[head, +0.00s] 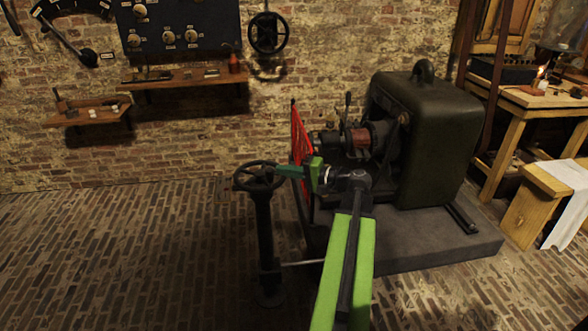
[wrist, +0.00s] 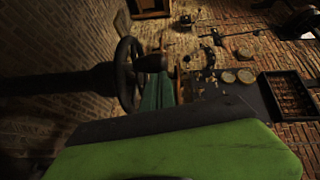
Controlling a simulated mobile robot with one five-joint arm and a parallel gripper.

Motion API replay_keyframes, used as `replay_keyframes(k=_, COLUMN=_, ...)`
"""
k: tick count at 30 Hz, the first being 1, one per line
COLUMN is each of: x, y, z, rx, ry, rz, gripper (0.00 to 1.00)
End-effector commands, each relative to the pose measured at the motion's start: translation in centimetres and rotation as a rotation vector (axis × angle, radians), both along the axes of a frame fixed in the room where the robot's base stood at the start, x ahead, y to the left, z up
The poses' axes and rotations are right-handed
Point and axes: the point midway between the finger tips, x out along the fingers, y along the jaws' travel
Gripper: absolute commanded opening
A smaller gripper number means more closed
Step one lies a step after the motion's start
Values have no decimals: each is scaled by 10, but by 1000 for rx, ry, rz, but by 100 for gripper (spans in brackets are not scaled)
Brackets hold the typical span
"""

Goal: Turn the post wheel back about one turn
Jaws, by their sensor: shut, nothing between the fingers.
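The post wheel (head: 258,187) is a dark spoked handwheel lying flat on top of a dark upright post (head: 265,235) in the head view. In the wrist view the picture is turned sideways, and the wheel (wrist: 124,72) shows edge-on with a knob-like handle (wrist: 152,63) standing off its rim. My gripper (head: 280,170) reaches in from the right with its dark green fingers at the wheel's right side. In the wrist view my fingers (wrist: 158,85) are together and empty, close beside the handle. I cannot tell whether they touch it.
A red guard (head: 301,140) and a large dark machine (head: 425,140) on a grey plinth (head: 440,245) stand behind and right of my arm. Another handwheel (head: 268,33) and wooden shelves (head: 185,79) are on the brick wall. The floor left of the post is clear.

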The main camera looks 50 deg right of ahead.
Motion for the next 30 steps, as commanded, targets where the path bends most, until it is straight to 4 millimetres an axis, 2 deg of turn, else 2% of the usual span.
replay_keyframes(k=8, x=0, y=2, z=0, rx=0, ry=0, rz=1, gripper=0)
replay_keyframes(k=15, x=2, y=30, z=0, rx=0, ry=0, rz=3, gripper=0)
replay_keyframes(k=25, x=3, y=27, z=1, rx=0, ry=0, rz=3, gripper=0)
replay_keyframes(k=30, x=-4, y=10, z=6, rx=0, ry=0, rz=8, gripper=0)
